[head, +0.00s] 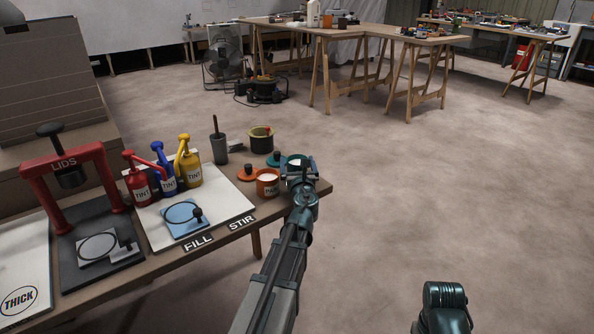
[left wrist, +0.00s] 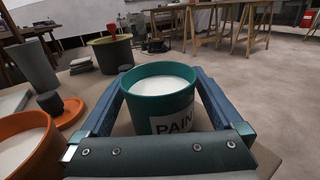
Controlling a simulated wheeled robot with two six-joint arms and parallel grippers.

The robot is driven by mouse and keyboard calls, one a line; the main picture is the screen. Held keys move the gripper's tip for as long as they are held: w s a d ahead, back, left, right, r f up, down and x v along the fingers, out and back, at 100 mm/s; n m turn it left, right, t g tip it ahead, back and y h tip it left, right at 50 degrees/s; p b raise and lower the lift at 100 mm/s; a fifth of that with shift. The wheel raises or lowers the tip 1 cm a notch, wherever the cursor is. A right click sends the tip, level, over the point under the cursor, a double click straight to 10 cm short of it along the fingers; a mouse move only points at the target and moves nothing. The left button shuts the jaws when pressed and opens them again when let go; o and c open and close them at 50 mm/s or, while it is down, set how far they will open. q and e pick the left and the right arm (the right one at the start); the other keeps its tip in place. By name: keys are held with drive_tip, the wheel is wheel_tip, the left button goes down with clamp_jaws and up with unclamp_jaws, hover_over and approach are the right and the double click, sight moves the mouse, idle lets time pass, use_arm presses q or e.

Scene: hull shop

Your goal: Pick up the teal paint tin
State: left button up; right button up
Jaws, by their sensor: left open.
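The teal paint tin (left wrist: 160,95) is open-topped with white paint inside and a white label reading "PAIN". In the left wrist view it stands between the two fingers of my left gripper (left wrist: 162,105), with the fingers spread along either side. I cannot tell whether they touch it. In the head view my left gripper (head: 299,166) is at the bench's right end, over the tin. The gripper hides most of the tin (head: 294,160) there. Part of my right arm shows at the bottom right of the head view, but I cannot make out its gripper.
An orange paint tin (head: 267,184) stands close to the left of the gripper, with an orange lid (head: 247,174) beside it. A dark pot (head: 261,140), a grey cup (head: 219,150) and tint bottles (head: 188,162) stand farther left. Open floor (head: 440,180) lies right.

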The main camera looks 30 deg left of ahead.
use_arm(q)
drive_tip(key=shift+x, duration=0.8)
drive_tip(key=shift+s, duration=0.1)
drive_tip(key=shift+c, duration=0.3)
drive_tip(key=c, duration=1.4)
drive_tip(key=shift+r, duration=0.15)
wheel_tip(320, 180, up, 10)
drive_tip(key=p, duration=1)
